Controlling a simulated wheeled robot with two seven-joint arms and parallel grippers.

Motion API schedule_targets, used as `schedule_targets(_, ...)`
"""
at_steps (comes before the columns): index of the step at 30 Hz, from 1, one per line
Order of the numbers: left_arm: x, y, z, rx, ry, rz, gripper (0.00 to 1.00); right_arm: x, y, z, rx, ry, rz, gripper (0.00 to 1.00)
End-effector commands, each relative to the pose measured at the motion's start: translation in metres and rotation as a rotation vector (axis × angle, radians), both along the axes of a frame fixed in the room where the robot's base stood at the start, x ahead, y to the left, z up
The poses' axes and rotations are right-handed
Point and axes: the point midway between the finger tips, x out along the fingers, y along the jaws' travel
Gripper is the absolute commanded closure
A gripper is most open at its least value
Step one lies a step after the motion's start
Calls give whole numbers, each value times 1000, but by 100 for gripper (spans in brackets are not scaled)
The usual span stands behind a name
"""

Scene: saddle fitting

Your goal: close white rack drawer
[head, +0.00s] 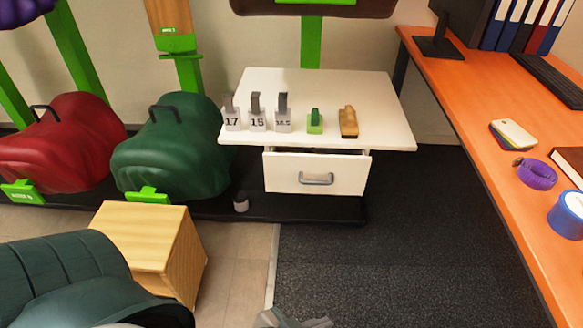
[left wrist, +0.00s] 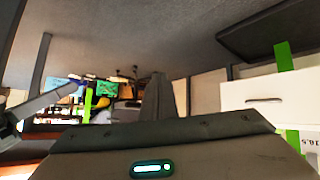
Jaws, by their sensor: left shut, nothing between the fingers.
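The white rack drawer (head: 316,172) is partly open. Its front with a grey handle (head: 316,179) sticks out below the white rack top (head: 375,95), and a narrow strip of its inside shows. The drawer front shows upside down at the right of the left wrist view (left wrist: 268,88). My left gripper (head: 291,319) is at the bottom edge of the head view, well in front of the drawer and apart from it. Its fingers (left wrist: 158,98) are together and empty. My right gripper is not in view.
Numbered grey blocks (head: 257,118), a green block (head: 314,122) and a wooden brush (head: 348,122) stand on the rack top. A wooden box (head: 150,245) and covered saddles stand left. An orange desk (head: 480,130) runs along the right. The dark floor before the drawer is clear.

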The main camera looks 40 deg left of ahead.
Motion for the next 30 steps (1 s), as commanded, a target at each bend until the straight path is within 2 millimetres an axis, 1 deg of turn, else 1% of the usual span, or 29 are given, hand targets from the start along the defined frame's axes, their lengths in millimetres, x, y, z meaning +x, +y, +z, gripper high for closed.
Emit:
schedule_targets(7, 0, 0, -3, 9, 3, -3, 100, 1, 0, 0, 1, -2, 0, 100)
schedule_targets(10, 5, 5, -10, 54, 0, -14, 100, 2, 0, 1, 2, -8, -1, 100)
schedule_targets(14, 19, 21, -27, 184, -8, -39, 100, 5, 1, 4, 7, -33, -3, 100)
schedule_targets(16, 32, 35, -39, 289, -17, -56, 100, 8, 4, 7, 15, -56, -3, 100)
schedule_targets(17, 38, 43, -44, 342, -22, -62, 100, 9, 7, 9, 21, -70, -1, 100)
schedule_targets(20, 65, 76, -58, 551, -47, -77, 100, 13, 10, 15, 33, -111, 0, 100)
schedule_targets(23, 97, 118, -61, 789, -89, -74, 100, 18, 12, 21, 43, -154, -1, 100)
schedule_targets(24, 111, 136, -59, 888, -108, -66, 100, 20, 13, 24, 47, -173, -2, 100)
schedule_targets(26, 133, 162, -50, 1034, -142, -48, 100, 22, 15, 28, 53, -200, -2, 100)
schedule_targets(27, 146, 179, -43, 1129, -165, -33, 100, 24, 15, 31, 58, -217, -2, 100)
schedule_targets(29, 164, 201, -28, 1260, -201, -5, 100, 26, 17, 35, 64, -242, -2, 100)
schedule_targets(30, 174, 214, -18, 1340, -225, 15, 100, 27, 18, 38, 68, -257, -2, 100)
